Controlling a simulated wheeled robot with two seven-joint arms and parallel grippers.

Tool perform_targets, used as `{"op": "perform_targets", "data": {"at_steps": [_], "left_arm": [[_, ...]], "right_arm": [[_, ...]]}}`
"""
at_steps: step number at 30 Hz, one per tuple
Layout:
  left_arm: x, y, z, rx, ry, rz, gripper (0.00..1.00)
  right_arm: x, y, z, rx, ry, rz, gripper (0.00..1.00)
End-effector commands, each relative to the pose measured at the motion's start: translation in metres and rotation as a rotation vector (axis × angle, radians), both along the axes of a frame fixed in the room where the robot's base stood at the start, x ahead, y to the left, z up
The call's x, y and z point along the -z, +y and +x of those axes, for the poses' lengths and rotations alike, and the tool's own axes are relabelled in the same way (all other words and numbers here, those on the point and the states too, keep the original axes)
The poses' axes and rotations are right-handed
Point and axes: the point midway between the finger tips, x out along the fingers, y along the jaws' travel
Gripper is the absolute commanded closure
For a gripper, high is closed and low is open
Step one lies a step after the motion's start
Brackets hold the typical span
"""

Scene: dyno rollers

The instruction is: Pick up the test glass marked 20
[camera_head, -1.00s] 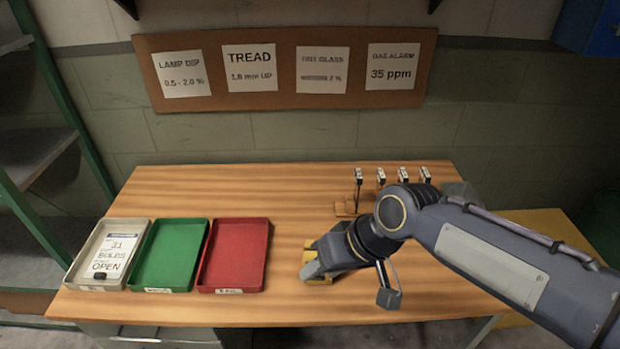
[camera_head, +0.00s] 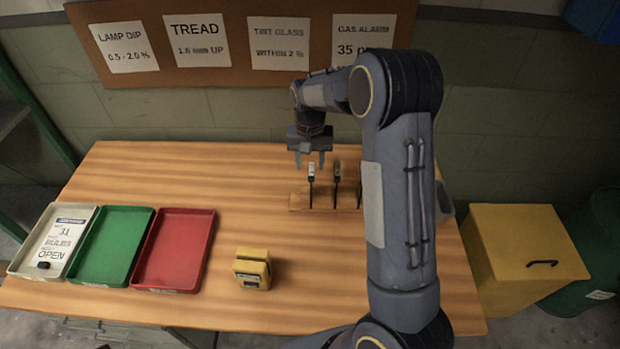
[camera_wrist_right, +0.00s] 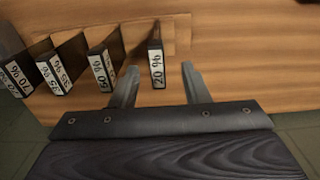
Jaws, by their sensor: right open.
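The test glass marked 20 % (camera_wrist_right: 157,66) stands in a wooden rack; in the right wrist view it shows between the fingers of my right gripper (camera_wrist_right: 160,87). In the head view the leftmost glass (camera_head: 311,172) stands upright in the rack (camera_head: 298,201), just below my right gripper (camera_head: 309,163). The gripper is open, with one finger on each side of the glass, and I see no contact. The other glasses, marked 60 % (camera_wrist_right: 101,69), 35 % (camera_wrist_right: 60,70) and 70 % (camera_wrist_right: 17,76), stand to the left in the wrist view. My arm hides part of the rack in the head view.
A yellow device (camera_head: 252,268) sits on the wooden table (camera_head: 330,290). White (camera_head: 32,262), green (camera_head: 88,266) and red (camera_head: 150,276) trays lie at the left. A yellow bin (camera_head: 520,220) stands right of the table. The back left of the table is clear.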

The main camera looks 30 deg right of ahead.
Motion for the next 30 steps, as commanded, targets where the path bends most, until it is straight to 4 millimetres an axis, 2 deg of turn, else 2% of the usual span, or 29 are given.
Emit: {"op": "perform_targets", "data": {"at_steps": [9,13,19,29,30], "left_arm": [[-0.014,0.0,0.0,0.0,0.0,0.0,0.64],[-0.014,0.0,0.0,0.0,0.0,0.0,0.64],[-0.014,0.0,0.0,0.0,0.0,0.0,0.64],[-0.014,0.0,0.0,0.0,0.0,0.0,0.64],[-0.014,0.0,0.0,0.0,0.0,0.0,0.64]], "right_arm": [[0.044,-0.005,0.001,0.0,0.003,0.002,0.58],[0.052,-0.005,0.002,0.0,0.001,0.002,0.58],[0.053,-0.005,0.002,0.0,-0.001,0.002,0.58],[0.052,-0.005,0.002,0.0,-0.001,0.002,1.0],[0.052,-0.005,0.002,0.0,-0.001,0.002,1.0]]}}
